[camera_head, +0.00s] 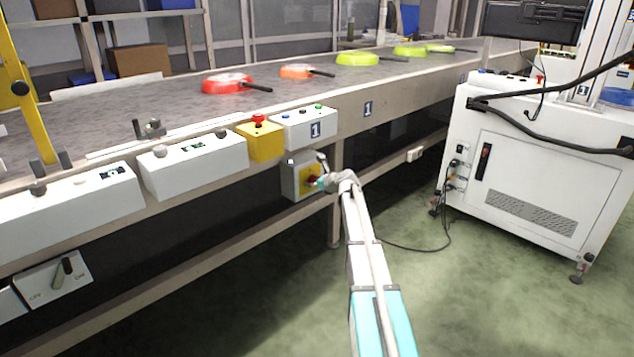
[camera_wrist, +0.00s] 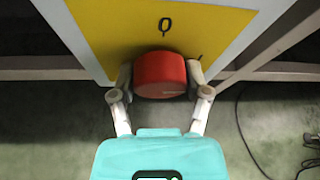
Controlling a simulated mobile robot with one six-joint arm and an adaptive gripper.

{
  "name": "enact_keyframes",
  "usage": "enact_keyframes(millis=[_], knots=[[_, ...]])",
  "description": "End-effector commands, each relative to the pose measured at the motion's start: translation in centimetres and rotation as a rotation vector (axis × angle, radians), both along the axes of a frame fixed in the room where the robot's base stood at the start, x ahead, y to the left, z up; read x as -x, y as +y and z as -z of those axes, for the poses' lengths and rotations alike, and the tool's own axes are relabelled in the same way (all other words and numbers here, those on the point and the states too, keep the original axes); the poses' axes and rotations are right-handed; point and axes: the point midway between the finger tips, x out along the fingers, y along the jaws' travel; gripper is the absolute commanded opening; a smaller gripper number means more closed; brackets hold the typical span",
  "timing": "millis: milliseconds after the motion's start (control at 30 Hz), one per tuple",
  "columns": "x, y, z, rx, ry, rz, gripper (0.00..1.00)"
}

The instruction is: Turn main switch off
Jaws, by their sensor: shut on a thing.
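The main switch is a red knob (camera_wrist: 160,75) on a yellow plate (camera_wrist: 105,25), fixed to a grey box (camera_head: 289,180) under the conveyor's edge. In the wrist view my gripper (camera_wrist: 160,88) has one finger on each side of the red knob and is shut on it. A mark like a 0 shows on the plate above the knob, and another small mark lies to its right. In the head view my gripper (camera_head: 318,182) reaches the front of the box and partly hides the knob.
The conveyor (camera_head: 180,110) carries a red pan (camera_head: 228,83), an orange pan (camera_head: 296,71) and several yellow-green pans. A yellow box with a red button (camera_head: 258,120) and a white control box (camera_head: 305,128) hang above the switch. A white cabinet (camera_head: 520,170) stands right; a cable lies on the floor.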

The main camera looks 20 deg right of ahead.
Motion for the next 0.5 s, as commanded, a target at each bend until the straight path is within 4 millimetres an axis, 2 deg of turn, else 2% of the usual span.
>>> enact_keyframes(millis=[33,500], knots=[[-0.13,-1.35,-0.03,0.000,-0.002,0.007,0.14],[0.00,-0.72,0.08,0.098,-0.039,0.013,0.14]])
